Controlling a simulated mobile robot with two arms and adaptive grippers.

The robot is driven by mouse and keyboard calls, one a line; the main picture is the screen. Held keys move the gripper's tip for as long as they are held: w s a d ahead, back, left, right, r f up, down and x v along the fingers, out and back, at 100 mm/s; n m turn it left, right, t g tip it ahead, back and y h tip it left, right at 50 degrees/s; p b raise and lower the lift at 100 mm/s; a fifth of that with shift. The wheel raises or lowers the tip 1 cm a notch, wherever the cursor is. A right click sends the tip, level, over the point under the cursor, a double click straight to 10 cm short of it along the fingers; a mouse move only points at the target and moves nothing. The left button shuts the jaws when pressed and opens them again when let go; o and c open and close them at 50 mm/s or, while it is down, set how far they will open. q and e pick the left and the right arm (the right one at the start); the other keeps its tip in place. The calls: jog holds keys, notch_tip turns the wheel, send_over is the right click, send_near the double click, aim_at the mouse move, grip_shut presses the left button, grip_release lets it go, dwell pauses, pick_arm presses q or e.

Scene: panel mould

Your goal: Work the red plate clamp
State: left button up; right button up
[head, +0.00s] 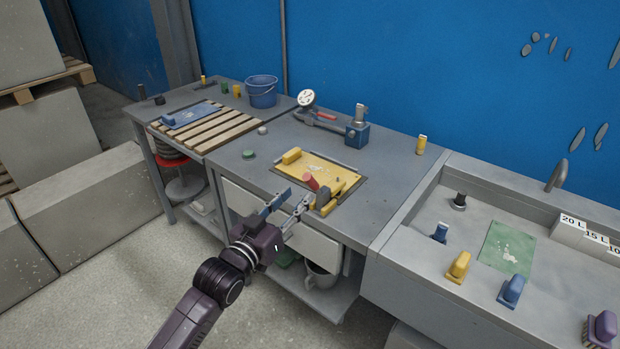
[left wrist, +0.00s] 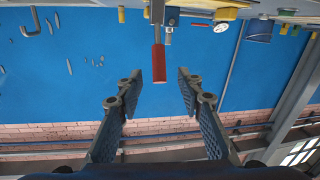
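A red cylindrical handle (head: 311,182) stands tilted at the front of a yellow plate (head: 325,172) on the grey bench. It also shows in the left wrist view (left wrist: 158,62), hanging into the upper middle of the picture on a grey metal fitting. My left gripper (head: 293,200) is in front of the bench edge, just short of the handle, with its fingers spread. In the left wrist view the fingers (left wrist: 158,82) are apart on either side of the handle's end in the picture, with nothing gripped. I cannot tell how deep the handle sits between them. My right gripper is out of view.
Yellow blocks (head: 292,156) and a dark grey block (head: 323,198) sit around the plate. A blue-based device (head: 357,132) with a red part (head: 326,117) stands behind. A grey sink (head: 480,215) holding brushes is at right. Bare bench lies right of the plate.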

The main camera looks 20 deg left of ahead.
aim_at(310, 181)
pick_arm(q)
jog(key=shift+w+d+r, duration=0.1)
jog(key=shift+w+r, duration=0.15)
jog(key=shift+r, duration=0.15)
jog(key=p+x, duration=0.1)
jog(key=x, duration=0.6)
jog(key=shift+w+f, duration=0.15)
jog(key=shift+c, duration=0.4)
grip_shut()
